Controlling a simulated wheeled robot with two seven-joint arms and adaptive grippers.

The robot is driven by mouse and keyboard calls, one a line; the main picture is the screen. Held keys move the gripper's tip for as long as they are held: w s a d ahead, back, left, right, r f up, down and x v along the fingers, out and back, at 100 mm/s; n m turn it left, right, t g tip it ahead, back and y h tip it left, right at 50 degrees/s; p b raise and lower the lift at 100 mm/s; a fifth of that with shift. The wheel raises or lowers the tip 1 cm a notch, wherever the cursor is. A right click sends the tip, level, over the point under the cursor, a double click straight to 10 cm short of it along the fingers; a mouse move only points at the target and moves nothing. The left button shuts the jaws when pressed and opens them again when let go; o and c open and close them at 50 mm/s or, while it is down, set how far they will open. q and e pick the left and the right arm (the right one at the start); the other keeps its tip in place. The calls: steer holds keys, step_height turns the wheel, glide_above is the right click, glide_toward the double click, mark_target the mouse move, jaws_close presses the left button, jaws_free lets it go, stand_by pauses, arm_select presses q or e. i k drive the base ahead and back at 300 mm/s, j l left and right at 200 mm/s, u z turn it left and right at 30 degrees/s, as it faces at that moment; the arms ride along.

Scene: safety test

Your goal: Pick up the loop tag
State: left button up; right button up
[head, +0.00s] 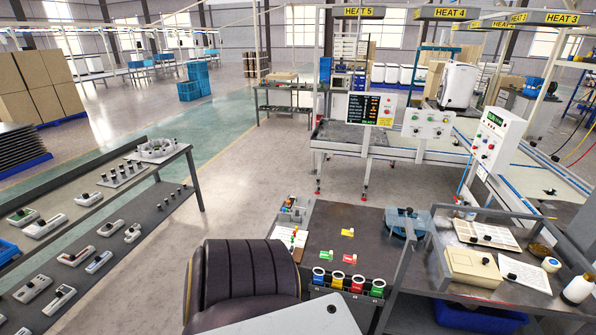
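I cannot tell for sure which thing is the loop tag. On the dark table at lower centre lie small coloured pieces: a yellow piece (347,232), a green piece (326,255) and a red piece (350,259). Along that table's front edge stands a row of round-topped holders: a blue one (318,276), a yellow one (337,280), a red one (357,284) and a green one (377,288). Neither of my grippers is in view.
A dark padded chair (245,275) stands left of the dark table. A blue round device (404,222) sits at its back right. A right-hand bench (450,225) holds a beige box (473,267) and a white bottle (578,289). A left rack (130,205) carries several metal parts. Open floor lies between.

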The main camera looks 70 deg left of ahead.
mark_target(318, 279)
steer(key=u, duration=2.1)
